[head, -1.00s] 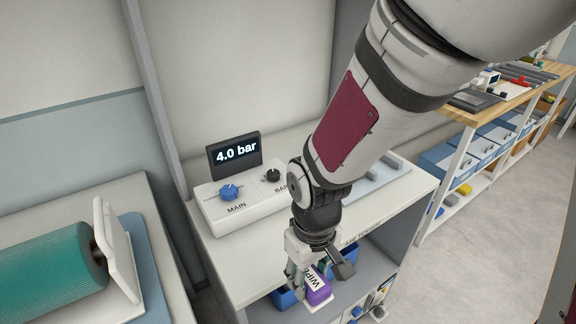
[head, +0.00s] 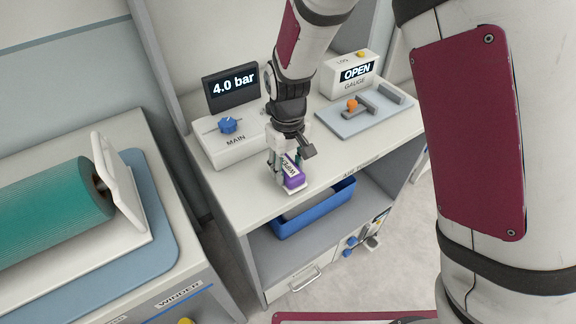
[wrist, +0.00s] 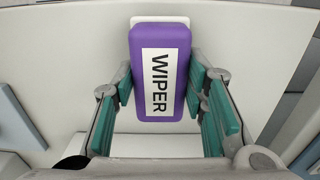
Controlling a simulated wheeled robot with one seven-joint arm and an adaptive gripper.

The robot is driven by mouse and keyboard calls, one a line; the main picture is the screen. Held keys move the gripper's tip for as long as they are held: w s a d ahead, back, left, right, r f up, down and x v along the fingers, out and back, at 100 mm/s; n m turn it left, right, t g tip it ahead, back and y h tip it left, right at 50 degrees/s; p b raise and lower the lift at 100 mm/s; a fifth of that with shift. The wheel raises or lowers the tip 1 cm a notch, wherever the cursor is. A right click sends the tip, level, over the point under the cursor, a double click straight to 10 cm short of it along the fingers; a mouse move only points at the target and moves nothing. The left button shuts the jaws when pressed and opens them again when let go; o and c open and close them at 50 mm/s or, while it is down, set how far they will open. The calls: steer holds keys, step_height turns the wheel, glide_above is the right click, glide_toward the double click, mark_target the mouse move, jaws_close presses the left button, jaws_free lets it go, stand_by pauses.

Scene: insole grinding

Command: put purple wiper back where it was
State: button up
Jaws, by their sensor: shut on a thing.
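The purple wiper (head: 294,179) has a white label reading WIPER. My gripper (head: 285,174) is shut on it, over the front part of the white cabinet top (head: 240,195) in the head view. In the wrist view the wiper (wrist: 160,50) stands between the teal finger pads of my gripper (wrist: 165,95), with a pale strip at its far end. The wiper appears at or just above the cabinet top; I cannot tell whether it touches.
Behind my gripper is the MAIN regulator box (head: 232,146) with a 4.0 bar display (head: 232,88). A gauge tray (head: 360,118) lies to the right. A blue bin (head: 312,214) sits on the shelf below. A green roller (head: 50,207) is at left.

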mark_target(288, 167)
steer(key=shift+f, duration=0.25)
steer(key=o, duration=1)
step_height(288, 167, up, 12)
steer(key=shift+r, duration=0.15)
steer(key=s+d+r+m, duration=0.2)
steer(key=s+d+r, duration=0.2)
steer(key=d+r, duration=0.3)
steer(key=s+d+r+m+t, duration=0.1)
steer(key=s+d+r, duration=0.1)
steer(key=s+d, duration=0.2)
steer(key=s+d+r+m+t, duration=0.1)
steer(key=s+d+m, duration=0.1)
steer(key=s+d, duration=0.3)
steer(key=s+d+r+m+t, duration=0.1)
steer(key=s+d, duration=0.3)
steer(key=s, duration=0.5)
steer(key=shift+s+d+r+m+t, duration=0.15)
steer(key=shift+r+m+t, duration=0.3)
steer(key=shift+r, duration=0.4)
